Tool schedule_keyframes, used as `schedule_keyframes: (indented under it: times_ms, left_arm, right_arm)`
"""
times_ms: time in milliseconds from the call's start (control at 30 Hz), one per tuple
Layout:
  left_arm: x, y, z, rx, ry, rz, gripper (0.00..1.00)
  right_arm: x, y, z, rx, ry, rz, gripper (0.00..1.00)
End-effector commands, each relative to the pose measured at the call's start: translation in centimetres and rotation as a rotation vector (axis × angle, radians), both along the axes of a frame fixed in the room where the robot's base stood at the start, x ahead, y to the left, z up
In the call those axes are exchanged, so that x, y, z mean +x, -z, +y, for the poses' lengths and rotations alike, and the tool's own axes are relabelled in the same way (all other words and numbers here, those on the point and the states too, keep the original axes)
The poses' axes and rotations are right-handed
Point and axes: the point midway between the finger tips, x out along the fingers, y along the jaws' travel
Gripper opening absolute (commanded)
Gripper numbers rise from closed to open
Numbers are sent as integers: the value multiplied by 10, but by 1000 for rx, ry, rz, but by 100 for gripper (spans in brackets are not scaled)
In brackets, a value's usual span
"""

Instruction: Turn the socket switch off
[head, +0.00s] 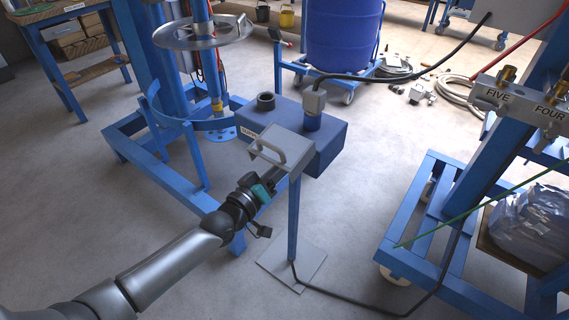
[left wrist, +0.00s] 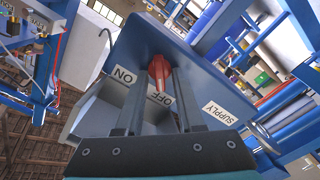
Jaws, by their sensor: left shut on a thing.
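The socket switch is a red lever (left wrist: 159,74) on a grey-blue box in the left wrist view. An ON label (left wrist: 123,75) is left of it, and an OFF label (left wrist: 161,98) is just below its narrow tip, partly hidden by a finger. A SUPPLY label (left wrist: 218,112) is to the right. My left gripper (left wrist: 158,80) is shut on the red lever, one finger on each side. In the head view my left gripper (head: 268,184) is under the grey top of the socket stand (head: 283,142), and the lever is hidden there. My right gripper is not seen.
The stand's blue post (head: 294,220) rises from a floor plate (head: 308,262), with a black cable (head: 350,305) running right. A blue tank (head: 325,140) and mixer frame (head: 150,135) are behind. A blue rack (head: 420,215) stands right. Grey floor is clear between them.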

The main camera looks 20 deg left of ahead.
Motion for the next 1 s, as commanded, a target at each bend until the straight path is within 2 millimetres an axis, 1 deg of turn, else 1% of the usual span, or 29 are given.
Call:
schedule_keyframes:
  times_ms: [200,233,300,533,667,733,833,1000]
  left_arm:
    - [0,1,0,-2,0,4,0]
    - [0,1,0,-2,0,4,39]
    - [0,1,0,-1,1,3,45]
    - [-1,1,0,0,0,2,45]
    - [-5,0,2,1,0,3,45]
    - [-12,0,4,1,0,3,45]
    - [-24,0,9,1,0,4,45]
    - [-55,0,20,1,2,6,45]
  right_arm:
    - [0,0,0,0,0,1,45]
    - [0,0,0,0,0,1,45]
    - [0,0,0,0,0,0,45]
    - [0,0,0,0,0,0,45]
    - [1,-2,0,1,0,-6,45]
    - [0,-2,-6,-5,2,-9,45]
    - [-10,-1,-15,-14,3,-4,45]
    - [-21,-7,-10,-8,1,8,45]
